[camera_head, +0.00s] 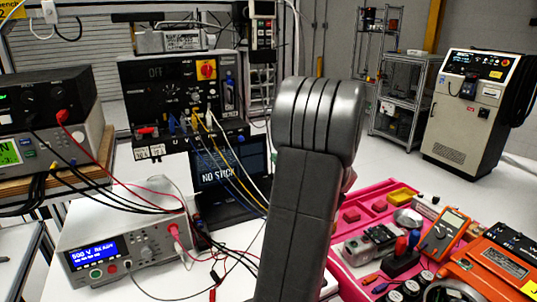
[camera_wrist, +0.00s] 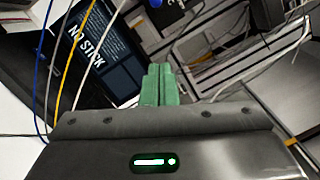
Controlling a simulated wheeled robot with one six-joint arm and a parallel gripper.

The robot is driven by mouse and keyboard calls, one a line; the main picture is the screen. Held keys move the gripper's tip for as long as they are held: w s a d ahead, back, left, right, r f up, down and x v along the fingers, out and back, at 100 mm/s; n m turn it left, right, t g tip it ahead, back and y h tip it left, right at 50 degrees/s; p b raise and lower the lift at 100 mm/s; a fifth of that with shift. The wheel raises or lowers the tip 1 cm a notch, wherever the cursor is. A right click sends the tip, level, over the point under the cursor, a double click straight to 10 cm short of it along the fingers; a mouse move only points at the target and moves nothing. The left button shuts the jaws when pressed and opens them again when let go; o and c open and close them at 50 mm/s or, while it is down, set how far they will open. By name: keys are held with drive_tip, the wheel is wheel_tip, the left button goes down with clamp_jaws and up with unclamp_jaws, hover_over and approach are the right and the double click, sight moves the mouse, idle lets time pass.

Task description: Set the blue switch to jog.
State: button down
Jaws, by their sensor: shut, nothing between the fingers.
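A black control unit (camera_head: 150,88) with an "OFF" display and a red and yellow rotary knob (camera_head: 206,69) stands at the back left of centre in the head view. A small blue part (camera_head: 229,77) shows at its right side; it may be the blue switch, but its setting cannot be read. A round blue knob (camera_wrist: 155,3) is cut by the top edge of the wrist view; I cannot tell if it is the same part. My gripper (camera_wrist: 159,85) has green fingers, shut together and empty, apart from the knob. My grey arm hides the gripper in the head view.
A laptop (camera_head: 228,172) reading "NO STICK" stands below the unit, with yellow, white and blue cables hanging close by. A bench supply (camera_head: 125,240) sits at front left. A pink tray (camera_head: 352,283) of parts lies right of my arm.

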sight(240, 138)
drive_tip(key=w+a+r+p, duration=0.1)
drive_tip(key=w+a, duration=0.1)
drive_tip(key=w+a+r+p, duration=0.1)
drive_tip(key=w+a, duration=0.1)
drive_tip(key=a, duration=0.1)
drive_tip(key=w+a+p, duration=0.2)
drive_tip(key=shift+w+a+r, duration=0.1)
drive_tip(key=shift+a+r, duration=0.1)
drive_tip(key=shift+r, duration=0.2)
drive_tip(key=shift+a, duration=0.2)
drive_tip(key=a+b, duration=0.1)
drive_tip(key=s+a+b, duration=0.1)
drive_tip(key=b, duration=0.1)
drive_tip(key=shift+s+a+f, duration=0.1)
drive_tip(key=shift+a, duration=0.3)
drive_tip(key=shift+d, duration=0.1)
